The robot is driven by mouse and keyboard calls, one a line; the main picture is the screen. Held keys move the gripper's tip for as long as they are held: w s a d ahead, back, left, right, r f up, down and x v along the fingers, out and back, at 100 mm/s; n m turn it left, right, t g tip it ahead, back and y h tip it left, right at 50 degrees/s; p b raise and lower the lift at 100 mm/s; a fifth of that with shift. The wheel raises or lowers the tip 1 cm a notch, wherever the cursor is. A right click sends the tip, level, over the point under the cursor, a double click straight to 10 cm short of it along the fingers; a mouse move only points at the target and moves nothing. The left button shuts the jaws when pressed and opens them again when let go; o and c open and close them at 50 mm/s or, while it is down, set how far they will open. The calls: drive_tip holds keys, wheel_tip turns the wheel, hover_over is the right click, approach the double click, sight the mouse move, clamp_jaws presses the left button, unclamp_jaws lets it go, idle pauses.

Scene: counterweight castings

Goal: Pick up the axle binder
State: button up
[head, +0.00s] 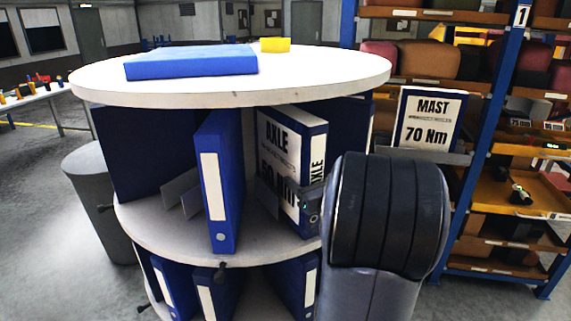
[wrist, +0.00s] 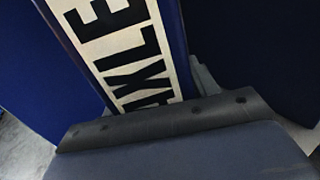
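The axle binder (head: 291,165) is blue with a white cover label reading AXLE and a torque figure in Nm. It stands upright on the upper shelf level of the round white rack. Its spine label, reading AXLE, fills the middle of the wrist view (wrist: 125,45). My gripper (head: 311,208) is at the lower part of the binder's spine, mostly hidden behind my dark arm link. In the wrist view a grey finger part (wrist: 205,80) shows close beside the right edge of the spine. The other finger is not clearly seen, so whether they grip the binder is unclear.
The rack (head: 350,82) has a blue binder (head: 190,62) lying flat and a yellow block (head: 275,44) on top. Another blue binder (head: 221,180) stands left of the axle binder. A grey bin (head: 95,200) stands left.

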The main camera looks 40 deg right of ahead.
drive_tip(key=c, duration=1)
drive_tip(key=shift+r, duration=0.1)
drive_tip(key=shift+c, duration=0.8)
drive_tip(key=shift+r, duration=0.1)
